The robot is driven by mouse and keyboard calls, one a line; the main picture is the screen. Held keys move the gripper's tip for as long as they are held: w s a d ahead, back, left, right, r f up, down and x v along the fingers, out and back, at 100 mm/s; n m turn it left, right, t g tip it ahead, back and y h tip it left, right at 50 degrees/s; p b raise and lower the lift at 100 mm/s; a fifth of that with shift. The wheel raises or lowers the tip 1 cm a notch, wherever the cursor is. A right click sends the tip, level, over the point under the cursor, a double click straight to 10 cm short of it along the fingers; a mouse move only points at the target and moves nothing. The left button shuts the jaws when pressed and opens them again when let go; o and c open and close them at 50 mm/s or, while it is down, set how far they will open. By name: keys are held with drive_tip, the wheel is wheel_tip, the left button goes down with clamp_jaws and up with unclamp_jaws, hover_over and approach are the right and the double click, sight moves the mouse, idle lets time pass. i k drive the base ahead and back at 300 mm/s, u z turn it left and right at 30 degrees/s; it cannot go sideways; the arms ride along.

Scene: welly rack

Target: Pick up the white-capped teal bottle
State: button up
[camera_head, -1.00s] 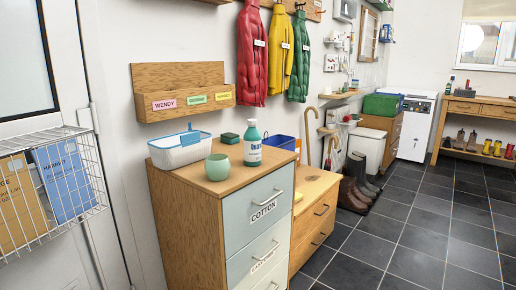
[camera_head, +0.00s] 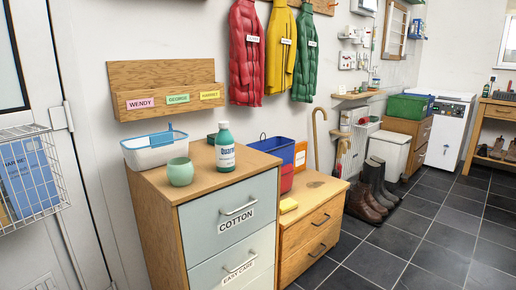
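My gripper is not in view.
A white basket (camera_head: 148,153) with a blue handle stands at the cabinet's back left. A lower wooden drawer unit (camera_head: 311,196) stands to the right, bearing a blue bin (camera_head: 279,147). A wire rack (camera_head: 35,190) hangs at left. Dark tiled floor (camera_head: 420,240) is clear at right.

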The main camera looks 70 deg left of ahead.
sight(224, 140)
drive_tip(key=u, duration=0.1)
drive_tip(key=i, duration=0.85)
drive_tip(key=u, duration=3.2)
